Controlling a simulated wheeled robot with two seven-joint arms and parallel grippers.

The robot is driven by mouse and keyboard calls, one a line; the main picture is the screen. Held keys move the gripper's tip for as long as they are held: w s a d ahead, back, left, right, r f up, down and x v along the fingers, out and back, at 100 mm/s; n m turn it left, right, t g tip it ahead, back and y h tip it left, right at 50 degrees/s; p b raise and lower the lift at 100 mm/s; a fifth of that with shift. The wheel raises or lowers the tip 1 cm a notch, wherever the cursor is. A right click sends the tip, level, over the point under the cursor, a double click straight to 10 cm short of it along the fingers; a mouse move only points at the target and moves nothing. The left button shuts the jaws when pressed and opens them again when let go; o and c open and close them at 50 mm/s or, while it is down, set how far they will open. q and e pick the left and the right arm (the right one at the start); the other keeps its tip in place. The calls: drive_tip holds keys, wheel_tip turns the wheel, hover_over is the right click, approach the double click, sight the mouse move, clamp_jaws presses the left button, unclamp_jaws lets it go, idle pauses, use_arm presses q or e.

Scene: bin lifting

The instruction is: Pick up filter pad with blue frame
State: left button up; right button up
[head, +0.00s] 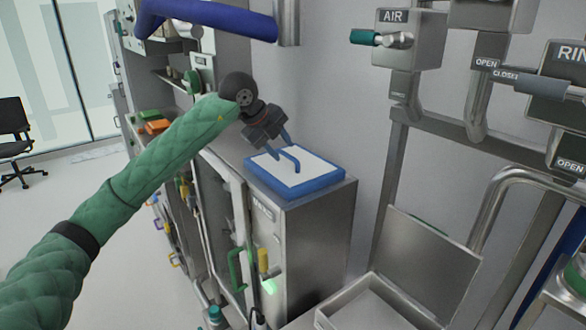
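The filter pad (311,171) is a white square in a thick blue frame. It lies flat on top of a grey metal cabinet near the middle of the head view. A blue bar handle (290,158) stands up from its white face. My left gripper (281,150) is above the pad's back left part, close to the handle. Its dark fingers are spread and nothing shows between them. I cannot tell whether a fingertip touches the pad or the handle. My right gripper is not in view.
The metal cabinet (318,235) stands against a grey wall. Valve boxes and pipes, one marked AIR (410,38), fill the upper right. An open metal basin (365,305) is at the lower right. A blue pipe (215,18) crosses above my arm.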

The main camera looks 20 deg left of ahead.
use_arm(q)
drive_tip(key=shift+x, duration=0.9)
drive_tip(key=shift+s, duration=0.1)
clamp_jaws()
drive_tip(key=shift+r, duration=0.15)
